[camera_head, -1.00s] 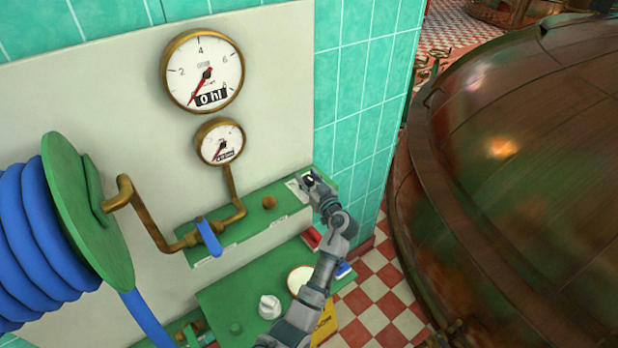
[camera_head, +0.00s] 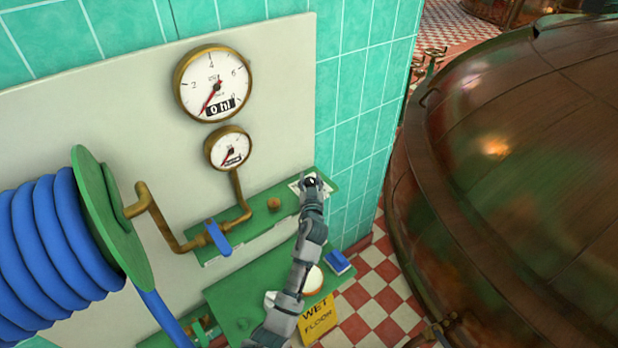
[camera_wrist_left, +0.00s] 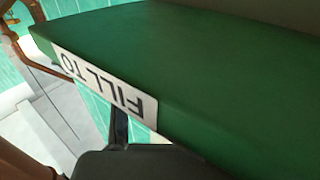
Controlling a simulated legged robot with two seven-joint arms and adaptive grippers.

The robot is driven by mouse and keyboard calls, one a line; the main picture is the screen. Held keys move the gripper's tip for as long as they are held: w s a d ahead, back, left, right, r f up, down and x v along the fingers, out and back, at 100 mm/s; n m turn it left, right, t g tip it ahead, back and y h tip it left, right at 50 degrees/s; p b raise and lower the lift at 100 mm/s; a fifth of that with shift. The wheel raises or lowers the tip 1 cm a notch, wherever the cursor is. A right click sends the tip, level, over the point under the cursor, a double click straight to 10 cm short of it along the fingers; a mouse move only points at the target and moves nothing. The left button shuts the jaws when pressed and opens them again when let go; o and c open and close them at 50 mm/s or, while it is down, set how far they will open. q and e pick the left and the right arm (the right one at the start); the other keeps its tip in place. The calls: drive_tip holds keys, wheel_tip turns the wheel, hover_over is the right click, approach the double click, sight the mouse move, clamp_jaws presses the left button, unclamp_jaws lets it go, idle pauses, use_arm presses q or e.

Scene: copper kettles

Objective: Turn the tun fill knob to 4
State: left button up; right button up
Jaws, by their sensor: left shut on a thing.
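The tun fill knob (camera_head: 310,180) is a small dark knob on a white dial plate (camera_head: 295,187), at the right end of the upper green shelf (camera_head: 262,220). My left gripper (camera_head: 312,186) is on it and shut on it. The gripper and wrist cover most of the knob and its plate, so its setting cannot be read. In the left wrist view a "FILL TO" label (camera_wrist_left: 104,88) shows on the edge of the green shelf; the knob cannot be made out there. The large gauge (camera_head: 213,83) reads "0 hl". My right gripper is not in view.
Left of the knob are a brass knob (camera_head: 274,203) and a blue-handled valve (camera_head: 218,238). Below, a lower green shelf (camera_head: 235,300) holds a white round thing (camera_head: 312,280). A blue hose reel (camera_head: 60,240) stands left; a large copper vessel (camera_head: 520,190) fills the right.

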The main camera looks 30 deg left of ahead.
use_arm(q)
drive_tip(key=shift+r, duration=0.1)
drive_tip(key=o, duration=1.1)
drive_tip(key=shift+o, duration=0.2)
drive_tip(key=shift+d, duration=0.1)
drive_tip(key=v, duration=1.2)
